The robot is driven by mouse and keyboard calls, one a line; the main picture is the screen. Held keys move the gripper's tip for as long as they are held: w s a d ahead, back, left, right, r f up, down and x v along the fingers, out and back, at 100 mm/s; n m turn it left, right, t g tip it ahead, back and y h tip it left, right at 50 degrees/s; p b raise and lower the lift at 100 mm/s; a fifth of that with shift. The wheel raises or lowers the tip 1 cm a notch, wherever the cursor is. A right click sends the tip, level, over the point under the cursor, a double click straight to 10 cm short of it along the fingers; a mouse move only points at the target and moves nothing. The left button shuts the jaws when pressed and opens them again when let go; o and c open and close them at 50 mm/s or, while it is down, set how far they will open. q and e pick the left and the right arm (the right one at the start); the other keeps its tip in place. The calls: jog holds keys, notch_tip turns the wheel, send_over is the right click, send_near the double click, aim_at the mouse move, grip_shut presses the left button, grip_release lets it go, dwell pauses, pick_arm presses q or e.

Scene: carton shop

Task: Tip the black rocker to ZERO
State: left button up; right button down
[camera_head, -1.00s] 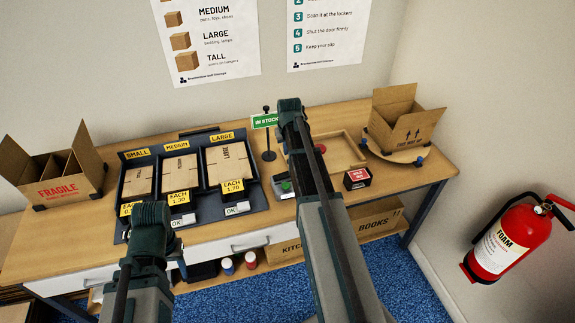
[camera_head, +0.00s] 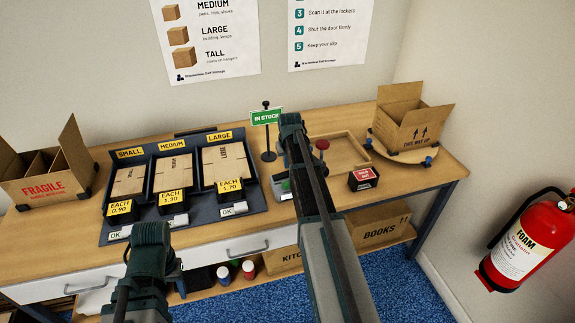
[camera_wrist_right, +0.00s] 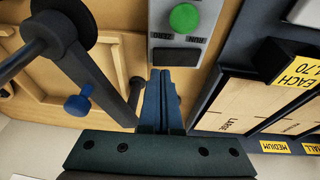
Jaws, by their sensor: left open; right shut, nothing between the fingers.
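The black rocker (camera_wrist_right: 177,56) shows in the right wrist view on a small grey box (camera_wrist_right: 212,14), beside inverted ZERO and RUN labels and a green button (camera_wrist_right: 185,18). Its tilt cannot be told. In the head view my right arm partly covers the box, whose green button (camera_head: 286,185) shows at its left. My right gripper (camera_wrist_right: 162,75) is shut and empty, its fingertips very close to the rocker; contact cannot be told. My left gripper (camera_head: 150,235) is open and empty, in front of the table, far from the rocker.
Left of the box is a dark tray (camera_head: 262,196) with carton stacks and price tags. A wooden tray (camera_head: 362,142) and an open carton (camera_head: 412,115) lie further right.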

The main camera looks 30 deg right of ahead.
aim_at(282, 176)
notch_tip(282, 176, down, 3)
jog(key=shift+d+r+b, duration=0.15)
jog(key=shift+b, duration=0.65)
pick_arm(q)
notch_tip(282, 176, down, 3)
jog(key=shift+r, duration=0.2)
pick_arm(e)
jog(key=shift+s+d+f+y+b, duration=0.15)
jog(key=shift+d+f+y+b, duration=0.15)
jog(key=shift+f+y+b, duration=0.15)
pick_arm(q)
jog(key=shift+f, duration=0.5)
pick_arm(e)
jog(key=shift+a, duration=0.1)
pick_arm(q)
jog(key=shift+r, duration=0.1)
pick_arm(e)
jog(key=shift+r, duration=0.1)
pick_arm(q)
jog(key=shift+r+p, duration=0.3)
jog(key=shift+p, duration=0.1)
pick_arm(e)
jog(key=shift+w+a+r, duration=0.2)
jog(key=shift+a+r, duration=0.1)
jog(key=shift+a, duration=0.35)
pick_arm(q)
jog(key=shift+r, duration=0.1)
pick_arm(e)
jog(key=shift+r, duration=0.1)
